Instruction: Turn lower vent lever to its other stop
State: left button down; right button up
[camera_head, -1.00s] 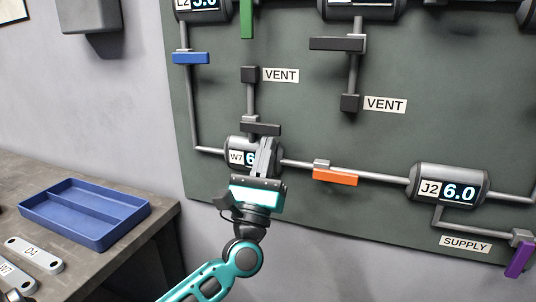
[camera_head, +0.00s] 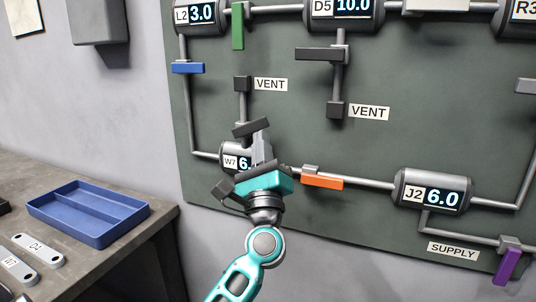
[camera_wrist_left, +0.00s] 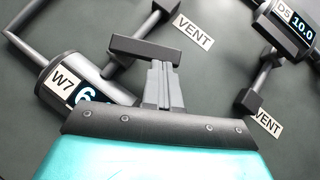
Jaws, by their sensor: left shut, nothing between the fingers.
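The lower vent lever (camera_head: 250,128) is a black bar on the short vent pipe above the W7 gauge (camera_head: 236,160). It sits tilted, its right end higher than its left, neither fully across nor along the pipe. In the left wrist view the lever (camera_wrist_left: 138,47) crosses just beyond my fingertips. My left gripper (camera_head: 262,141) is shut and empty, its fingertips at the lever's right part from below. They appear to touch it. The gripper partly hides the W7 gauge. My right gripper is in neither view.
Another black vent lever (camera_head: 320,54) lies across the pipe under gauge D5 (camera_head: 342,8). An orange lever (camera_head: 322,183) is close to the right of my gripper. Blue (camera_head: 188,68) and green (camera_head: 238,27) levers are up left. A blue tray (camera_head: 88,212) lies on the bench.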

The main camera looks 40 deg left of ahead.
aim_at(257, 122)
pick_arm(q)
notch_tip(257, 122, up, 2)
jog(key=n+g+y, duration=0.1)
jog(key=n+g, duration=0.3)
jog(key=n, duration=0.1)
jog(key=shift+n+y, duration=0.3)
jog(key=shift+y, duration=0.1)
jog(key=shift+s+a+r, duration=0.1)
jog(key=shift+a+r, duration=0.15)
jog(key=shift+r, duration=0.4)
jog(key=shift+a+r, duration=0.2)
jog(key=shift+r, duration=0.4)
jog(key=shift+s+a+r+p, duration=0.15)
jog(key=shift+a+r+p, duration=0.4)
jog(key=shift+r, duration=0.2)
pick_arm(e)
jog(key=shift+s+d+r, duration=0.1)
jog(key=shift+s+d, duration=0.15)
pick_arm(q)
jog(key=shift+a, duration=0.15)
